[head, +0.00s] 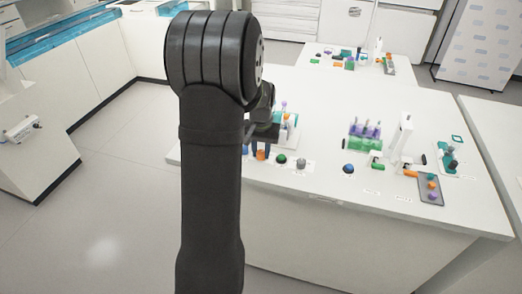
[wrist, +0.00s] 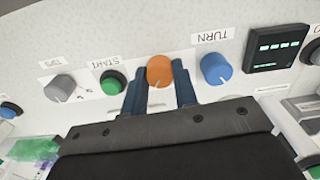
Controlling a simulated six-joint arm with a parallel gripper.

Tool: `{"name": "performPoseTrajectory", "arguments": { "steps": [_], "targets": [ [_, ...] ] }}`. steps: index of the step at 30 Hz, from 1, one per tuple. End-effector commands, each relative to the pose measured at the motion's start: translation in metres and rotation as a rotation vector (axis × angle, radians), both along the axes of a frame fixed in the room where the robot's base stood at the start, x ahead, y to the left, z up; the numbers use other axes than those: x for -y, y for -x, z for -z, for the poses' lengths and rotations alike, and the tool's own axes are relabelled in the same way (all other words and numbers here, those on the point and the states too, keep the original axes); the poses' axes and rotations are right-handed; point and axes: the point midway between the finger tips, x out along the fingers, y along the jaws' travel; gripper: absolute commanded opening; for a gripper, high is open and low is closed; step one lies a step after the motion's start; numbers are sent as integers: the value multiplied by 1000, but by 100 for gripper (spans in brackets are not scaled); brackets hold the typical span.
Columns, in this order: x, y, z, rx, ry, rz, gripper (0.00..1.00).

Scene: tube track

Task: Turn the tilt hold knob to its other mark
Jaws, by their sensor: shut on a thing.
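An orange knob (wrist: 160,70) sits between the two dark blue fingers of my gripper (wrist: 160,74) in the wrist view, and the fingers are shut on its sides. A small pale mark shows on the knob's near edge. No readable label for this knob shows, so I cannot confirm its name. In the head view the orange knob (head: 261,155) is at the table's front edge, just below my gripper (head: 262,141), which my arm partly hides.
A blue knob (wrist: 215,68) labelled TURN and a dark display (wrist: 277,48) are to the right. A green START button (wrist: 113,82) and a grey knob (wrist: 61,88) are to the left. A tube rack (head: 364,138) and a grey tray (head: 424,186) stand farther along the table.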

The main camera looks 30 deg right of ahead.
Motion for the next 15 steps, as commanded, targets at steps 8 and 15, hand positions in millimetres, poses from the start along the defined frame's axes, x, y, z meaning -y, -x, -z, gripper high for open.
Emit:
{"name": "performPoseTrajectory", "arguments": {
  "steps": [8, 15],
  "targets": [
    [0, 0, 0, 1, 1, 0, 48],
    [0, 0, -3, 1, 1, 0, 48]
  ]
}}
